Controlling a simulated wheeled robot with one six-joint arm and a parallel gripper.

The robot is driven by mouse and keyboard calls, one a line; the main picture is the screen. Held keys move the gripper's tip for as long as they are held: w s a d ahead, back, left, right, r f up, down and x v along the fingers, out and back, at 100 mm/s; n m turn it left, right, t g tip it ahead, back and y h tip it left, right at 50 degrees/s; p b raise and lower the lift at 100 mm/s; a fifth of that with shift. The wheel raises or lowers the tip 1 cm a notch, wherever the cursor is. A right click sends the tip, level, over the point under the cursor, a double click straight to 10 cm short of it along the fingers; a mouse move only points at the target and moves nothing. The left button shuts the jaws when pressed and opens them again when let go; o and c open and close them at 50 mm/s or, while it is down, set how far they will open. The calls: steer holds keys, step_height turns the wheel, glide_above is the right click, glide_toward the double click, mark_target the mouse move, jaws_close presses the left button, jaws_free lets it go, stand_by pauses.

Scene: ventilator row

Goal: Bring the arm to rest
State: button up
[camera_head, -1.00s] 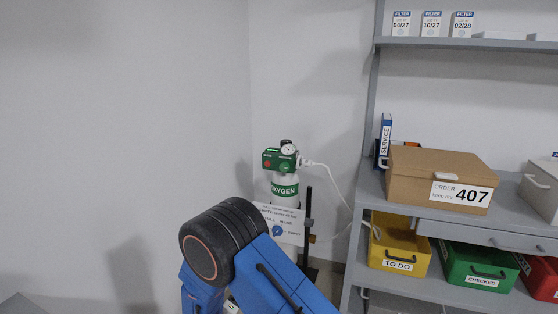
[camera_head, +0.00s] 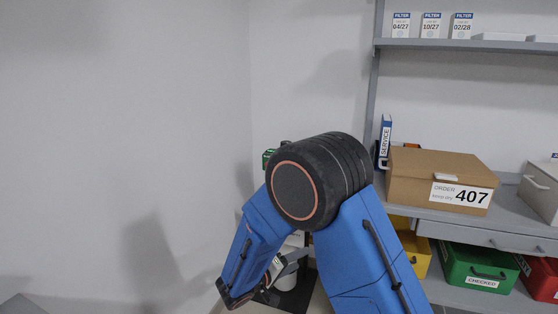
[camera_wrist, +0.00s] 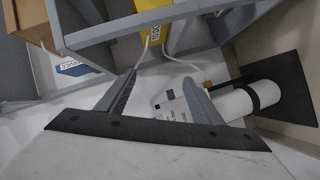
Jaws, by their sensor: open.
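My gripper (camera_wrist: 160,88) is open in the wrist view, its two grey fingers apart with nothing held between them. The white oxygen cylinder (camera_wrist: 235,104) lies beyond the right finger in the wrist view, on a black base plate (camera_wrist: 287,88). In the head view my arm hides most of it, with a bit of its green valve head (camera_head: 268,157) showing.
The grey shelf unit (camera_head: 470,226) stands at right with a cardboard order box (camera_head: 415,180), a yellow bin (camera_head: 414,252), a green bin (camera_head: 470,265) and a red bin (camera_head: 541,278). Filter boxes (camera_head: 431,25) stand on the upper shelf. Bare wall is at left.

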steer(key=s+d+r+m+g+y, duration=0.15)
steer(key=s+d+r+g, duration=0.3)
steer(key=s+d, duration=0.5)
steer(key=s+d+r+m+g+y, duration=0.15)
steer(key=s+d+r+g, duration=0.35)
steer(key=d, duration=0.7)
steer(key=s+r+t+y, duration=0.2)
steer(key=s+r+y, duration=0.1)
steer(key=s, duration=0.8)
steer(key=s+d+r+m+t+y, duration=0.1)
steer(key=s+r+y, duration=0.2)
steer(key=s, duration=0.8)
steer(key=shift+d+r+t+y, duration=0.25)
steer(key=shift+r+t+y, duration=0.1)
steer(key=shift+y, duration=0.85)
